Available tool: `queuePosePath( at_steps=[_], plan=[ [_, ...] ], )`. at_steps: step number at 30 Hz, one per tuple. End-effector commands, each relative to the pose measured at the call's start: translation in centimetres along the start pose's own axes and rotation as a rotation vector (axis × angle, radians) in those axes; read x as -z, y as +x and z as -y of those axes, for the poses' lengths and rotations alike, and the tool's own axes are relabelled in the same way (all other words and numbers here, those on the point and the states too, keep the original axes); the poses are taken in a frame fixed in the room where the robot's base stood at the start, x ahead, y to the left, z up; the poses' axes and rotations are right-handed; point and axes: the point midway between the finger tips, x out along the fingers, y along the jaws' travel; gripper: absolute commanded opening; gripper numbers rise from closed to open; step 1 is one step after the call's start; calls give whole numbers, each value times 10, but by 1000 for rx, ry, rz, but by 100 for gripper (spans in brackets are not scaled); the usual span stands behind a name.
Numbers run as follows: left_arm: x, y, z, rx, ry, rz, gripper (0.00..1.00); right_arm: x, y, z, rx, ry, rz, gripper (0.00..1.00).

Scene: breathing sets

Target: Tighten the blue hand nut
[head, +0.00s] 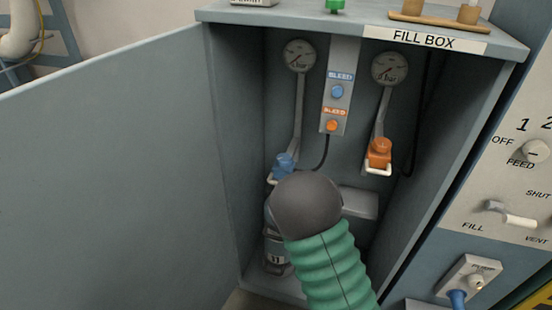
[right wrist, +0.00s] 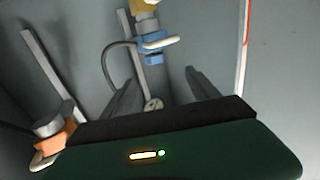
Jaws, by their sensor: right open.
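The blue hand nut (head: 284,163) is inside the open fill box, below the left gauge, with a pale handle beside it. In the right wrist view the blue hand nut (right wrist: 151,58) is at upper middle, just beyond my fingertips. My right gripper (right wrist: 163,78) is open, its two grey fingers apart with nothing seen between them. The nut appears ahead of the gap, and I cannot tell whether a finger touches it. In the head view my right arm's dark wrist and green sleeve hide the gripper. My left gripper is not in view.
An orange nut (head: 379,150) hangs at the right of the box and also shows in the right wrist view (right wrist: 55,137). A cylinder (head: 276,252) stands below the blue nut, partly hidden. The box door (head: 110,170) is open at left; a control panel (head: 505,190) is at right.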

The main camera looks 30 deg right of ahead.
Motion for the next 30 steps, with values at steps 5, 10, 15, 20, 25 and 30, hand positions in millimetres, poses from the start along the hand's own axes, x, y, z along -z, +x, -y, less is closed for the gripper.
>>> queuePosePath(
  at_steps=[5, 10, 15, 20, 25, 30],
  plan=[
    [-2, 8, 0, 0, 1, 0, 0, -3, 26, -3, -2, 3, -5, 69],
    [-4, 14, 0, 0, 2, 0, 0, -1, 69, 3, -1, -5, -5, 69],
    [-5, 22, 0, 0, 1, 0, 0, 0, 113, 5, -1, -10, -5, 69],
    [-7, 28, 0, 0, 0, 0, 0, -1, 148, 3, 0, -7, -3, 69],
    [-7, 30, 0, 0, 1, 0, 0, 0, 166, 1, -2, -5, 0, 69],
    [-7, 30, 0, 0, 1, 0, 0, 2, 168, 2, -2, -7, -1, 69]
  ],
)
